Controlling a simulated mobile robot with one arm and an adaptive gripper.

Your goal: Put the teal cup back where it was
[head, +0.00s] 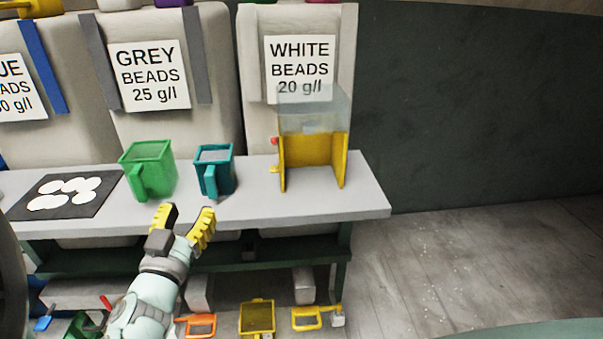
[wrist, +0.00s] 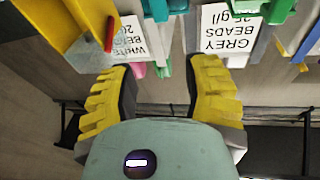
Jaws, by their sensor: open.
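The teal cup (head: 223,181) stands upright on the light grey bench (head: 310,204), between a green cup and the yellow stand. A pale surface shows inside its rim, and its handle faces my side. My gripper (head: 187,211) is open and empty at the bench's front edge, just in front of and a little left of the teal cup, not touching it. In the wrist view the yellow fingers are spread wide around empty space (wrist: 160,75). A teal part (wrist: 165,9), likely the cup, shows beyond and between them at the top.
A green cup (head: 150,171) stands left of the teal cup, beside a black mat (head: 30,210) with white discs. A yellow stand with a clear hopper (head: 312,140) stands right. Labelled bead bins (head: 175,130) line the back. Colored scoops (head: 257,317) lie below. The bench's right end is clear.

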